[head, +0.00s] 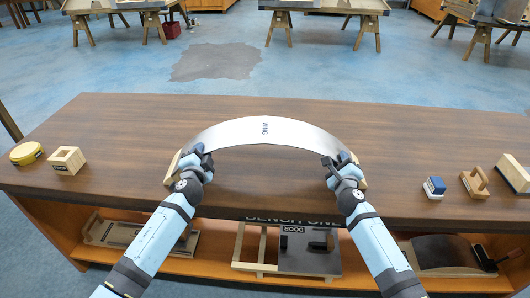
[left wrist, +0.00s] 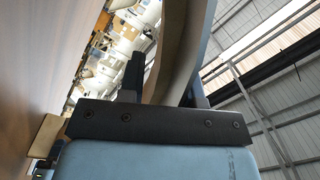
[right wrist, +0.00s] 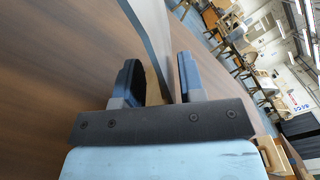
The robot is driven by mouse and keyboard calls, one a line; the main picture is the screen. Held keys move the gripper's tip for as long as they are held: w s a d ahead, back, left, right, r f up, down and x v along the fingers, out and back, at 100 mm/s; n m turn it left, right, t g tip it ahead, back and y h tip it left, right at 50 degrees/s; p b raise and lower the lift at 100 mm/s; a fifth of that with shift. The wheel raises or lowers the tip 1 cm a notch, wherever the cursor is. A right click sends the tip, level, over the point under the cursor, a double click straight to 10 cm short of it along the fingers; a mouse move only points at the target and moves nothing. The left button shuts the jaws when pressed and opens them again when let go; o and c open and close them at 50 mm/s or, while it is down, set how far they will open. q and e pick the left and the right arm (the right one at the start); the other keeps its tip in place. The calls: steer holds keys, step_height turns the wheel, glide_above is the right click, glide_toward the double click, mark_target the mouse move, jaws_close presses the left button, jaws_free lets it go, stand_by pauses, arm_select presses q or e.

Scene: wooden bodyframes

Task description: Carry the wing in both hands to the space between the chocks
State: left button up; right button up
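A blue-and-white block (head: 434,187), a wooden handled tool (head: 474,183) and a wooden piece (head: 513,172) stand right. The bench behind the wing is clear.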

arm_select(q)
jaws_close()
arm_select(e)
jaws_close()
arm_select(q)
steer(key=shift+r, duration=0.2)
arm_select(e)
steer(key=shift+r, duration=0.15)
